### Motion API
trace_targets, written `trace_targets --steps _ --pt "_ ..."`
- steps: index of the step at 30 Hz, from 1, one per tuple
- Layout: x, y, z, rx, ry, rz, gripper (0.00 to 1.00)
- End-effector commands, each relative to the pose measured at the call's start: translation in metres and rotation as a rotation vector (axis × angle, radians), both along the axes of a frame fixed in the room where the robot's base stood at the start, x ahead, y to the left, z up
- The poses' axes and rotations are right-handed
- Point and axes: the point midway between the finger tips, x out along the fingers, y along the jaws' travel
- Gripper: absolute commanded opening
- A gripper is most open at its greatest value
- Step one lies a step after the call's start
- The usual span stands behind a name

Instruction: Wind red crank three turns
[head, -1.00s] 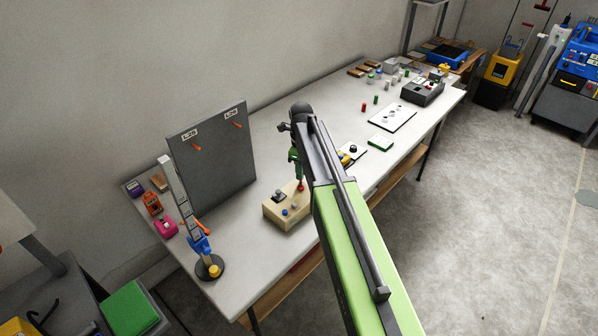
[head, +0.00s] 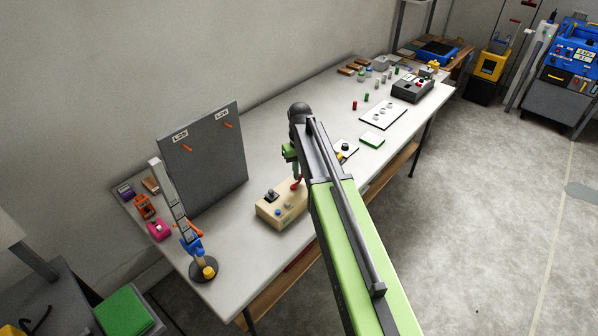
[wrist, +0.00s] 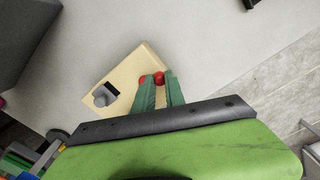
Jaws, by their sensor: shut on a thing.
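The red crank (head: 296,184) is on the right part of a beige box (head: 266,213) that stands on the white table. In the wrist view the red crank (wrist: 158,77) shows at the tips of the green fingers. My gripper (head: 296,178) is shut on the crank from above. In the wrist view my gripper (wrist: 158,84) hides part of the crank and of the box.
A grey panel (head: 205,160) with orange pegs stands left of the box. A round-based stand (head: 203,270) with blue and yellow parts is near the table's front left. A green-edged pad (head: 373,138) and a white plate (head: 383,115) lie to the right.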

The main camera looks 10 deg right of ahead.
Motion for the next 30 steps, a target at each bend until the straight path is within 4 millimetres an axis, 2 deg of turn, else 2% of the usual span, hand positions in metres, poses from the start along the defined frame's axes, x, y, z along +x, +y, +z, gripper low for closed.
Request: trace_targets --steps 9,21,22,24,27,30 --pt "-0.0018 -0.0019 -0.0001 0.000 -0.001 -0.068 0.00" --pt "-0.0020 -0.0028 -0.0001 0.000 0.000 -0.071 0.00" --pt "-0.0020 -0.0028 -0.0001 0.000 0.000 -0.071 0.17" --pt "-0.0020 -0.0028 -0.0001 0.000 0.000 -0.071 0.27" --pt "-0.0020 -0.0025 -0.0001 0.000 0.000 -0.070 0.37" --pt "-0.0020 -0.0023 -0.0001 0.001 0.000 -0.070 0.37"
